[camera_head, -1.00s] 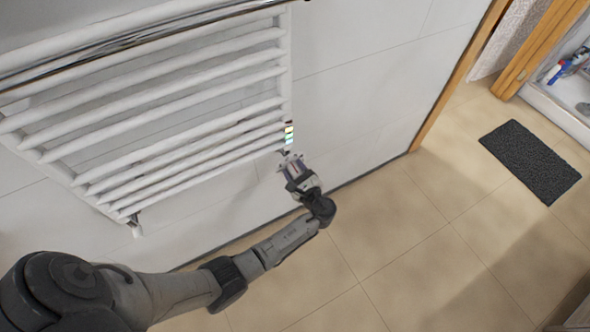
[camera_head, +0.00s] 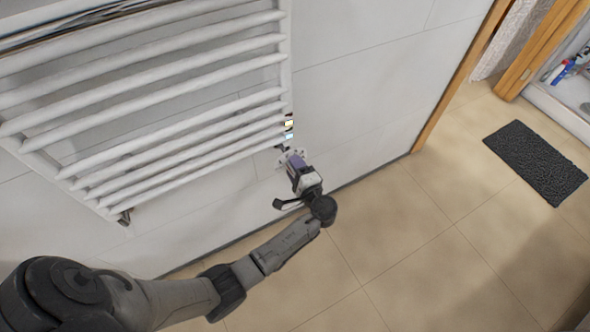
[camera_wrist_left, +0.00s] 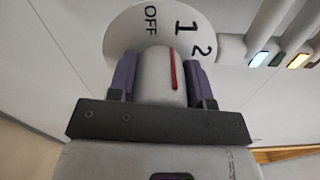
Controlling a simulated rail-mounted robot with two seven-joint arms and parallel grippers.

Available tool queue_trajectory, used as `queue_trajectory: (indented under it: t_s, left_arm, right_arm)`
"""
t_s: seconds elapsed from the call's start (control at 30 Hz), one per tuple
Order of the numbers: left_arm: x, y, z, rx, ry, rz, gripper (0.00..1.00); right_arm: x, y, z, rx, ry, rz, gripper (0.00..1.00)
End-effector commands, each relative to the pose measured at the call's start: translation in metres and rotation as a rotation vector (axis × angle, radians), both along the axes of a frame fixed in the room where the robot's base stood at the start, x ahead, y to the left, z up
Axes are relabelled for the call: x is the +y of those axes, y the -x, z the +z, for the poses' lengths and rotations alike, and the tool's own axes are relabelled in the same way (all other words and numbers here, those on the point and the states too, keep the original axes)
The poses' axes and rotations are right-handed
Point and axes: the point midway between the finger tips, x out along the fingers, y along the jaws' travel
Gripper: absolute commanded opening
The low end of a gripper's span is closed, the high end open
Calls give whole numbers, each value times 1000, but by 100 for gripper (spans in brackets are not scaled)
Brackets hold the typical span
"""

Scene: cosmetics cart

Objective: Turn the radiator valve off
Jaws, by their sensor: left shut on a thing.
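The radiator valve shows in the left wrist view as a white round dial (camera_wrist_left: 124,36) with black marks "OFF", "1" and "2". A white knob (camera_wrist_left: 154,78) with a red line stands out from it. My left gripper (camera_head: 292,160) is at the lower right corner of the radiator. Its two purple-padded fingers are shut on the knob, one on each side. In the head view the gripper hides most of the valve. My right gripper is not in view.
The white radiator (camera_head: 150,105) hangs on a tiled wall (camera_head: 360,70). Small coloured, lit strips (camera_head: 289,128) sit at its right edge, just above the gripper. A dark mat (camera_head: 535,162) lies on the beige floor (camera_head: 400,240) at right. The floor beside my arm is clear.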

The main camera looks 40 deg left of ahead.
Motion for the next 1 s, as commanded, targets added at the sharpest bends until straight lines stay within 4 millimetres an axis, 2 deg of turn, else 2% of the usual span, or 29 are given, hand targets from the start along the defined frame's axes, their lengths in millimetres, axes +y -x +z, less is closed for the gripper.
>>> queue_trajectory:
  t_s: [0.03, 0.5, 1.0]
  left_arm:
    - [0, 0, -2, -47, 15, 1, 22]
    - [0, 0, -2, -419, 144, 1, 22]
    - [0, 0, 0, -596, 207, 0, 22]
  right_arm:
    - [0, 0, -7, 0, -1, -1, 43]
    - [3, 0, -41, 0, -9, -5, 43]
    - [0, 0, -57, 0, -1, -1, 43]
